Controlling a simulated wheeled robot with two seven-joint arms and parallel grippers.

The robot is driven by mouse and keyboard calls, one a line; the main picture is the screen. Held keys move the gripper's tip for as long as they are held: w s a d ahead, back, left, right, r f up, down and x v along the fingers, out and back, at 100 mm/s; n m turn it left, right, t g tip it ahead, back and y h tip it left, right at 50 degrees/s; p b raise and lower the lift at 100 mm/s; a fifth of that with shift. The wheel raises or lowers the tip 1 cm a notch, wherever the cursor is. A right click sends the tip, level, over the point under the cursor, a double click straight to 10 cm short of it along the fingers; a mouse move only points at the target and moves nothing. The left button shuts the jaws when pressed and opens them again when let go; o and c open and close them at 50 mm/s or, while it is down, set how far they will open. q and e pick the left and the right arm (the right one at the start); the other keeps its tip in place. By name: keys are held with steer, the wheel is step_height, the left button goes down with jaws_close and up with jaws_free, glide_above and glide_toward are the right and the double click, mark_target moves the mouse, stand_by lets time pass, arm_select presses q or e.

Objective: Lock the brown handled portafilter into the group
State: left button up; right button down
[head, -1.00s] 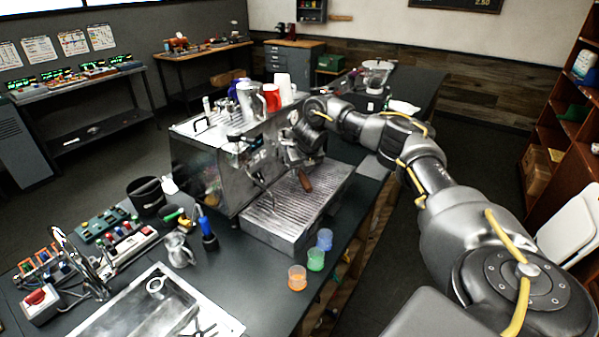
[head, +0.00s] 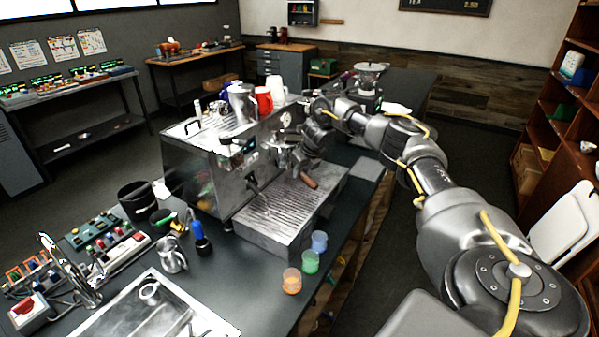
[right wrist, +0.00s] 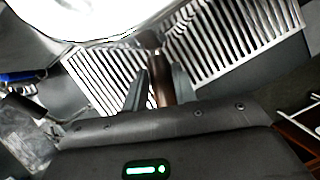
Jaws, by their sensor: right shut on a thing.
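The brown handle of the portafilter (head: 309,182) shows below my right gripper (head: 300,163), in front of the silver espresso machine (head: 205,175) and above its drip tray. In the right wrist view the brown handle (right wrist: 160,92) lies between the two dark fingers (right wrist: 158,88), which are shut on it. The group (head: 283,155) is at the machine's front, partly behind my gripper. The portafilter's head is hidden or too small to make out, so I cannot tell how it sits in the group. My left gripper is not in view.
The ribbed drip tray (head: 270,215) lies below. Orange (head: 291,281), green (head: 311,262) and blue (head: 319,241) cups stand by the counter's front edge. Mugs and a red jug (head: 264,100) stand on the machine. A steel pitcher (head: 172,255) stands left of the tray.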

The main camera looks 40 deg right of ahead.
steer(key=shift+w+d+n+y, duration=0.15)
steer(key=shift+d+n+y, duration=0.3)
steer(key=shift+d+n, duration=0.5)
steer(key=shift+w+d+n+y, duration=0.1)
steer(key=shift+d+n+y, duration=0.5)
steer(key=shift+n, duration=0.55)
steer(key=shift+d, duration=0.1)
steer(key=c, duration=1)
jaws_free()
steer(key=shift+s, duration=0.1)
steer(key=shift+c, duration=0.2)
steer(key=shift+r, duration=0.1)
steer(key=b+v, duration=0.2)
steer(key=v, duration=0.8)
steer(key=shift+r+b, duration=0.35)
steer(key=shift+r, duration=0.1)
